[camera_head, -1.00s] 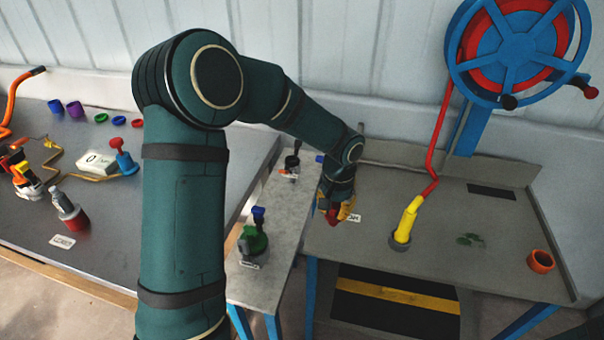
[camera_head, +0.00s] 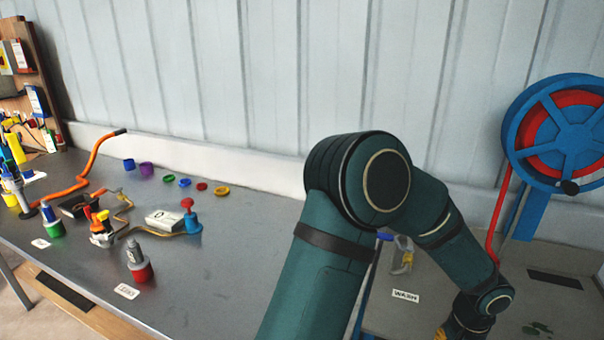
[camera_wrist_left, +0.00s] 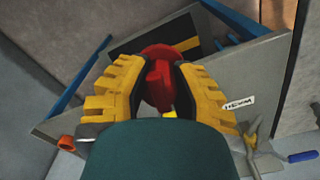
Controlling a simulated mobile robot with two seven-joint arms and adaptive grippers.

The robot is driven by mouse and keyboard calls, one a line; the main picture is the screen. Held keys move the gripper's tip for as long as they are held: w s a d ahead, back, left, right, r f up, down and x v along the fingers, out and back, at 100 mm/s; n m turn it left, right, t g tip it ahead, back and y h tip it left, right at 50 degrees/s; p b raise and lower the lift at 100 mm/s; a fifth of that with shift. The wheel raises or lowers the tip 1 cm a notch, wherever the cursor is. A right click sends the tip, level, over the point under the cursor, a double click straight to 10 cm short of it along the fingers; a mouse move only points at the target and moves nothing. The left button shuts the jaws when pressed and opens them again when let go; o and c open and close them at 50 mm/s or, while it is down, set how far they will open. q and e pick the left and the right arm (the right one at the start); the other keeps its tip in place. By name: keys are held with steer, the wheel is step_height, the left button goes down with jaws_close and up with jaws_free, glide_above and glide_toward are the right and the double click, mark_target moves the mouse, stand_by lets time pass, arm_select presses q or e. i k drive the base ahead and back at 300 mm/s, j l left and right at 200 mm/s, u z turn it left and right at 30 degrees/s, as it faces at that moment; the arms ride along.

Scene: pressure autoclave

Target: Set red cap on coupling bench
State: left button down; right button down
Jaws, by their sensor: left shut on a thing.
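My left gripper (camera_wrist_left: 160,90) is shut on a red cap (camera_wrist_left: 158,62), whose round top shows between the yellow fingers in the left wrist view. In the head view only a yellow bit of this gripper (camera_head: 441,334) shows at the bottom edge, and the cap is hidden. The long grey bench (camera_head: 235,255) at the left carries fittings and caps; I cannot tell from any sign whether it is the coupling bench. My right gripper is not in view.
A blue-and-red wheel (camera_head: 560,130) stands at right.

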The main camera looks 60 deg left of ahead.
mark_target(216, 299)
steer(key=k+j+u, duration=0.1)
steer(key=k+j, duration=0.15)
steer(key=k, duration=0.2)
steer(key=j+u, duration=0.6)
steer(key=j, duration=0.25)
